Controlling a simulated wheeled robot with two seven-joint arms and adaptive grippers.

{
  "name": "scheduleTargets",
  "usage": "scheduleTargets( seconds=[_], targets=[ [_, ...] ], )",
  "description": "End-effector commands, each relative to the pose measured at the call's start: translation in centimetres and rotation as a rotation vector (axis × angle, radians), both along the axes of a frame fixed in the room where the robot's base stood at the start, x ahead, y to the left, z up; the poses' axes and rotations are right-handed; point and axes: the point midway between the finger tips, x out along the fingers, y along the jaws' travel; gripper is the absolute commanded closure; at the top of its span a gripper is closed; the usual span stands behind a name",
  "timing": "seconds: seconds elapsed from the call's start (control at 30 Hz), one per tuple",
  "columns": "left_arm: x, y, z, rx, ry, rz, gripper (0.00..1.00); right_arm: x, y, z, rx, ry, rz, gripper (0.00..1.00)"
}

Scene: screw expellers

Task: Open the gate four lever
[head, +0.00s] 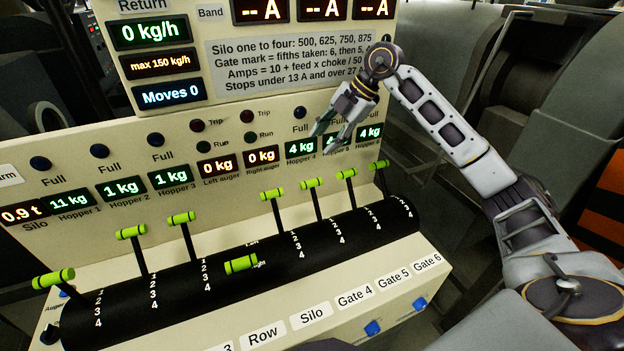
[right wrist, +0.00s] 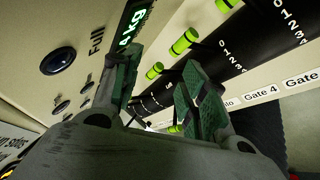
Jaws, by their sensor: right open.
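The gate four lever (head: 312,184) has a lime-green handle on a black stem. In the head view it stands up and back from the black drum (head: 215,268), in line with the Gate 4 label (head: 354,297). The silo lever (head: 273,194) is to its left and the gate five lever (head: 346,174) to its right. My right gripper (head: 325,138) is open and empty. It is above the gate four lever, apart from it, before the hopper displays. In the right wrist view its two fingers (right wrist: 163,90) are spread, with green handles beyond. My left gripper is not in view.
The row lever (head: 240,264) leans forward. More green levers stand at the left, and the gate six lever (head: 378,165) at the right. The upright panel (head: 225,125) with displays and buttons rises close behind the levers. The space in front of the drum is clear.

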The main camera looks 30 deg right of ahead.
Motion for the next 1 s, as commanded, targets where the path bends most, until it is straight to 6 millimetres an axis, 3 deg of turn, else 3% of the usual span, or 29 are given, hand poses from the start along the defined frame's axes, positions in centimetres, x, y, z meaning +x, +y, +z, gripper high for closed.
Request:
scheduleTargets(
  seconds=[0.2, 0.4, 1.0],
  targets=[
    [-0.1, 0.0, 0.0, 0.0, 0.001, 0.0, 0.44, -1.6, -1.0, -1.0, -0.008, 0.156, -0.156, 0.57],
    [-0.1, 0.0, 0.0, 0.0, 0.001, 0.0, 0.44, -2.0, -1.2, -1.1, 0.014, 0.221, -0.269, 0.57],
    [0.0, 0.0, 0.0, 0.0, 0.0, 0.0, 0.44, -1.9, -1.1, -1.3, 0.025, 0.235, -0.303, 0.57]
  ],
)
